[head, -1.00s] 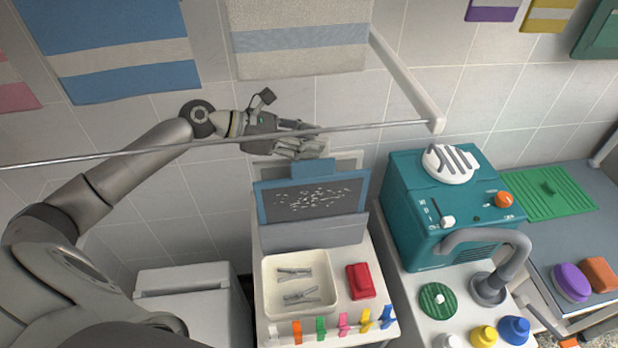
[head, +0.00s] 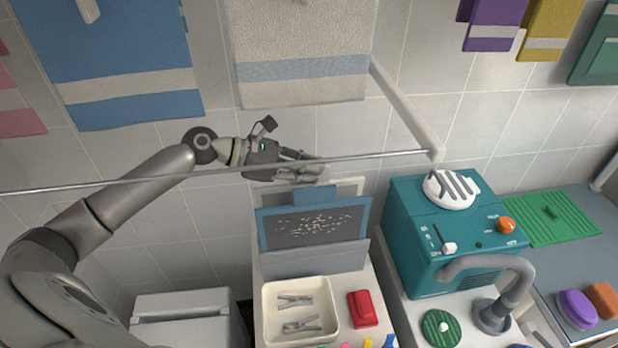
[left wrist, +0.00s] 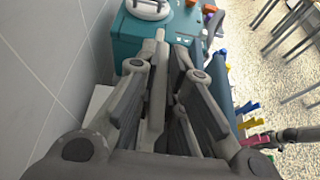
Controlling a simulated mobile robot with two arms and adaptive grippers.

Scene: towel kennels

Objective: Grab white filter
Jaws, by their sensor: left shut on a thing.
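The white filter (head: 348,188) is a pale upright panel behind a blue-framed dark filter (head: 313,226) in the rack. Only its top and right edge show in the head view. My left gripper (head: 318,172) reaches in from the left at the filter's top edge, shut on it. In the left wrist view, a pale strip (left wrist: 157,85) of it shows between the closed fingers; the fingers hide the rest. The blue-framed filter's tab is just below my fingers in the head view.
A metal rail (head: 380,157) crosses in front of my left wrist. A teal machine (head: 420,225) stands to the right. A cream tray (head: 334,305) and a red block (head: 362,308) lie in front of the rack. Towels (head: 300,35) hang above on the wall.

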